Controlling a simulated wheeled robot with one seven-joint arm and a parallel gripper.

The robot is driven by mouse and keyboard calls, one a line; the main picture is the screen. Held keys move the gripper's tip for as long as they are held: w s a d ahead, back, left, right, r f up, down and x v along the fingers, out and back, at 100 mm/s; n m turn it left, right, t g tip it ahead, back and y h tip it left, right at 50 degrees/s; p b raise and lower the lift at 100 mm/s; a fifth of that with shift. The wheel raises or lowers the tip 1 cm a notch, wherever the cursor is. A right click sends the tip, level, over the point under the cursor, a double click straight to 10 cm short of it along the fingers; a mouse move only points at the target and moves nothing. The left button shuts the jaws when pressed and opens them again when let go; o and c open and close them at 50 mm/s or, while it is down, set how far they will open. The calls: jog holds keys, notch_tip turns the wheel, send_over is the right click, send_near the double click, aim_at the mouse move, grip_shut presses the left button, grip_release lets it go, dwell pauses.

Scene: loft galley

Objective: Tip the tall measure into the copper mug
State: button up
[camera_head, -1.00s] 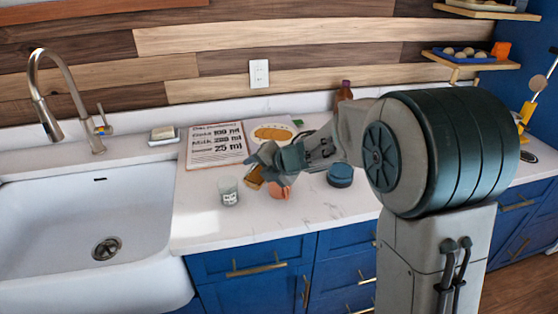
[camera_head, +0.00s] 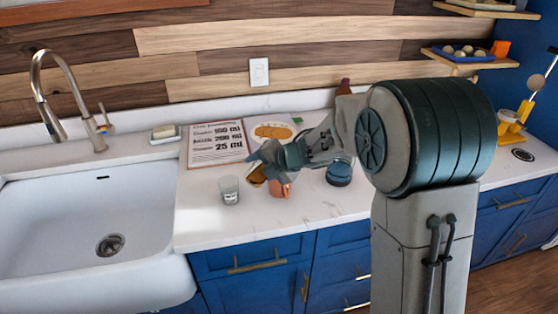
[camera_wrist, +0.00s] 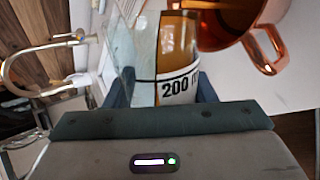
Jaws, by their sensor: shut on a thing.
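My gripper (camera_head: 266,163) is shut on the tall measure, a clear vessel with amber contents (camera_head: 257,177). In the wrist view the measure (camera_wrist: 178,55) sits between my fingers (camera_wrist: 165,88), its white label reading "200 m" with the rest cut off. It looks tilted in the head view, held above the counter at the left of the copper mug (camera_head: 281,189). The copper mug also shows in the wrist view (camera_wrist: 268,50), its rim close to the measure's upper part. I cannot tell whether they touch or whether liquid flows. My gripper partly hides both.
A smaller clear glass with a label (camera_head: 230,190) stands left of the mug. A blue round thing (camera_head: 339,173) is at the right. A recipe sheet (camera_head: 217,145) lies behind. The white sink (camera_head: 60,225) is at the left; the counter front is clear.

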jog(key=shift+w+d+r+m+g+y+p, duration=0.15)
jog(key=shift+r+m+g+y+p, duration=0.55)
jog(key=shift+p, duration=3.05)
jog(key=shift+f+h+b, duration=0.3)
jog(key=shift+f+b, duration=0.25)
jog(key=shift+b, duration=0.6)
jog(key=f+n+t+b, duration=0.1)
jog(key=b, duration=0.6)
jog(key=shift+f+h, duration=0.2)
jog(key=shift+h, duration=0.2)
jog(key=b, duration=0.1)
jog(key=n+t+b, duration=0.1)
jog(key=b, duration=0.1)
jog(key=shift+s+a+f, duration=0.15)
jog(key=shift+s+a, duration=0.1)
jog(key=shift+s, duration=0.15)
jog(key=shift+r, duration=0.35)
jog(key=shift+f, duration=0.1)
jog(key=shift+f, duration=0.1)
